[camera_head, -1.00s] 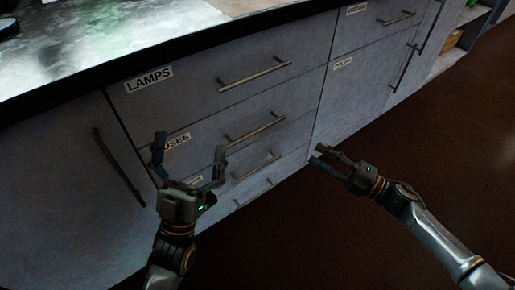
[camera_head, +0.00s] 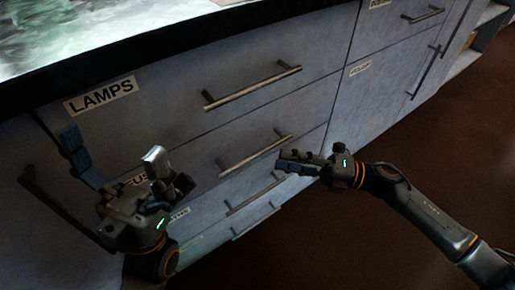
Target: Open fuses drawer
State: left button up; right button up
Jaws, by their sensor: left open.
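The fuses drawer (camera_head: 203,150) is the second drawer front down, below the one labelled LAMPS. Its label (camera_head: 134,182) is partly hidden behind my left gripper. Its bar handle (camera_head: 255,153) is in plain view, and the drawer looks closed. My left gripper (camera_head: 113,150) is open and empty in front of the left end of this drawer, its fingers spread and pointing up. My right gripper (camera_head: 284,161) is just below the right end of the fuses handle in the picture. Its fingers are seen nearly edge-on, so their gap and any contact with the handle are unclear.
The lamps drawer (camera_head: 180,105) with its handle (camera_head: 252,88) is above. Lower drawers with handles (camera_head: 255,194) are below. A cabinet door handle (camera_head: 62,210) is at the left, behind my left gripper. The dark floor (camera_head: 440,150) at the right is clear.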

aim_at(258, 153)
jog(key=a, duration=0.5)
jog(key=w+a+r+p, duration=0.1)
jog(key=a, duration=0.1)
jog(key=shift+w+a, duration=0.1)
jog(key=shift+a, duration=0.05)
grip_shut()
